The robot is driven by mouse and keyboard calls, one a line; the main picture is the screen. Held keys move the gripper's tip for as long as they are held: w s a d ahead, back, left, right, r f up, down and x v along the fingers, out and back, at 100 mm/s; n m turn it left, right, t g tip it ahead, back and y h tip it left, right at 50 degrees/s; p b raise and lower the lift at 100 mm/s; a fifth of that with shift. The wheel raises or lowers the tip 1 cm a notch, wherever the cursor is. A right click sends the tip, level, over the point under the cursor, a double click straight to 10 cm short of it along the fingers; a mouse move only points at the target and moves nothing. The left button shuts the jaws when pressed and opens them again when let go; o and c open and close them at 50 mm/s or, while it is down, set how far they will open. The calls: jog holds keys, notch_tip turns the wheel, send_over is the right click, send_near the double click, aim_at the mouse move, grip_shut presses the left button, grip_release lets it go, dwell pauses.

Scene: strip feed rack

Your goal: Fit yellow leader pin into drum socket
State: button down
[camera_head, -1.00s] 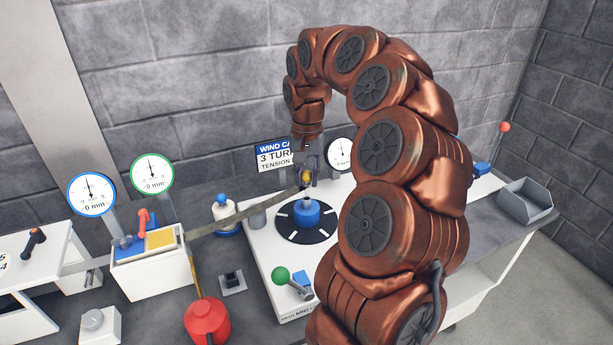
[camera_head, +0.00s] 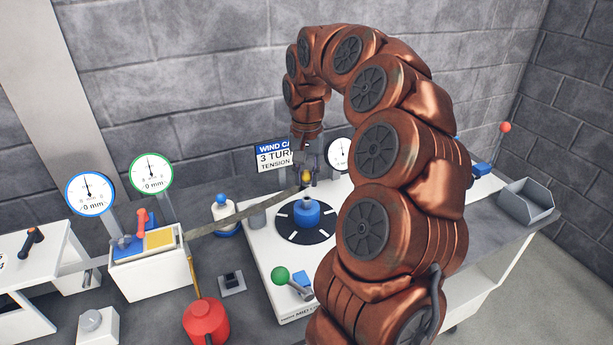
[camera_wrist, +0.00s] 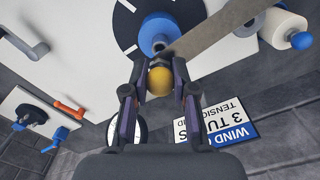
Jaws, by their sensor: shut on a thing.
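The yellow leader pin (camera_wrist: 160,82) is held between the fingertips of my gripper (camera_wrist: 158,70) in the wrist view. In the head view my gripper (camera_head: 307,177) is small, with a bit of yellow between its fingers. The grey strip (camera_head: 250,211) runs from the pin down to the left; it also crosses the wrist view (camera_wrist: 215,38). The blue drum hub (camera_head: 307,212) stands on a black disc with white marks (camera_head: 289,235). The hub shows just beyond the pin in the wrist view (camera_wrist: 158,28). The pin appears above and apart from the hub.
A white and blue roller (camera_head: 225,214) stands left of the drum. A green-knobbed lever (camera_head: 281,275) is at the front of the white unit. A sign (camera_head: 272,158) and a dial (camera_head: 339,154) stand behind. A red can (camera_head: 206,320) is front left.

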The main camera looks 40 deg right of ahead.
aim_at(306, 185)
jog(key=shift+f+b, duration=1.35)
jog(key=shift+f, duration=0.5)
dwell(0.3)
jog(key=c, duration=0.8)
grip_release()
jog(key=shift+c, duration=0.2)
jog(key=shift+r, duration=0.1)
notch_tip(306, 185, up, 10)
jog(key=shift+r, duration=0.9)
